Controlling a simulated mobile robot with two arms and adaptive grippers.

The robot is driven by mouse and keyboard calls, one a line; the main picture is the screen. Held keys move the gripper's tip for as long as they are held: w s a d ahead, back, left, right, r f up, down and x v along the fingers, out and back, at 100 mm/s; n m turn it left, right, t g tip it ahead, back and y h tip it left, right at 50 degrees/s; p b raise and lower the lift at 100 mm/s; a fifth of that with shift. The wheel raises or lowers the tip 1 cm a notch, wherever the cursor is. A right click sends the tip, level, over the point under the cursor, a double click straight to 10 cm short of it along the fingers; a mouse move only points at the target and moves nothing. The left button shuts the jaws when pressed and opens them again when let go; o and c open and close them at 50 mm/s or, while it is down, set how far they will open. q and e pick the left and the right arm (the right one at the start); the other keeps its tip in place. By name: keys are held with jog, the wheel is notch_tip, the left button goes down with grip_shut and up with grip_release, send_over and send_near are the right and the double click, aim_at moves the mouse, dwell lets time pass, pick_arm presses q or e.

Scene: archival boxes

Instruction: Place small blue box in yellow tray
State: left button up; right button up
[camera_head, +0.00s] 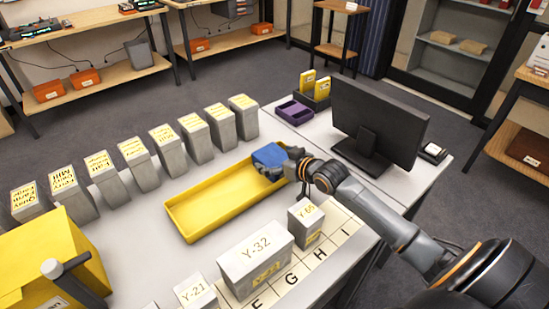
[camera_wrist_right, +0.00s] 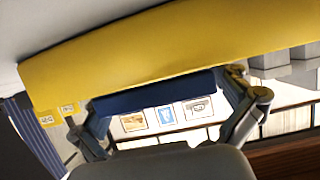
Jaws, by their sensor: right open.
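The yellow tray (camera_head: 222,205) lies lengthwise on the white table. The small blue box (camera_head: 270,155) is at its far right end, over or inside the tray; I cannot tell whether it rests on the tray floor. My right gripper (camera_head: 292,160) is at the right side of the blue box, with its fingers partly hidden. In the right wrist view the blue box (camera_wrist_right: 155,100) shows as a dark blue strip between the spread fingers of my right gripper (camera_wrist_right: 170,135), with the yellow tray (camera_wrist_right: 150,50) beyond.
Several grey label boxes (camera_head: 163,140) stand in a row behind the tray. Grey boxes Y-32 (camera_head: 257,262) and Y-66 (camera_head: 304,222) stand in front. A yellow box (camera_head: 35,262) is at lower left. A monitor (camera_head: 375,125) and purple tray (camera_head: 294,112) are at the right.

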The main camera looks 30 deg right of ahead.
jog(key=shift+r, duration=0.15)
jog(key=v, duration=1.2)
jog(key=shift+p, duration=0.3)
